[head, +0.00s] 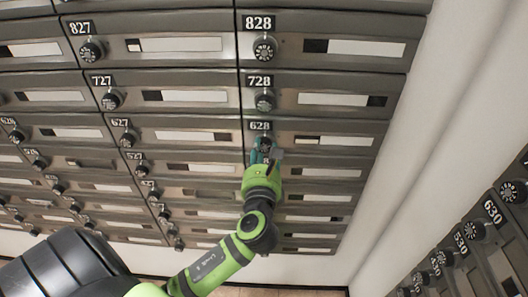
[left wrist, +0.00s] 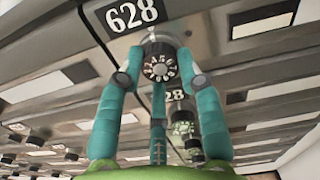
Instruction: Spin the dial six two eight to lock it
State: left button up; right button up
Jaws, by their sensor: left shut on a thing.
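The dial of box 628 (left wrist: 160,62) is a round black knob with white markings, just below the black 628 plate (left wrist: 131,13) in the left wrist view. In the head view the 628 plate (head: 260,126) shows above my left gripper (head: 264,150), which mostly hides the dial. My left gripper, with teal fingers (left wrist: 160,82), is shut on the dial, with fingers on both sides of it. The box 628 door (head: 330,141) looks flush with its neighbours. My right gripper is not in view.
Dial 728 (head: 265,101) and dial 828 (head: 264,48) sit above in the same column. Dial 627 (head: 128,139) is to the left. A white wall (head: 420,130) stands to the right, with another bank of boxes (head: 490,255) at lower right.

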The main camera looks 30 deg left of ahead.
pick_arm(q)
jog(key=shift+w+a+r+m, duration=0.1)
jog(key=shift+a+r+m, duration=0.05)
jog(key=shift+r+m, duration=0.4)
jog(key=o, duration=1.1)
jog(key=shift+o, duration=0.2)
jog(key=shift+w+f, duration=0.15)
jog(key=shift+f, duration=0.2)
jog(key=shift+s+d, duration=0.25)
jog(key=shift+s, duration=0.15)
jog(key=v, duration=1.1)
jog(key=shift+f, duration=0.1)
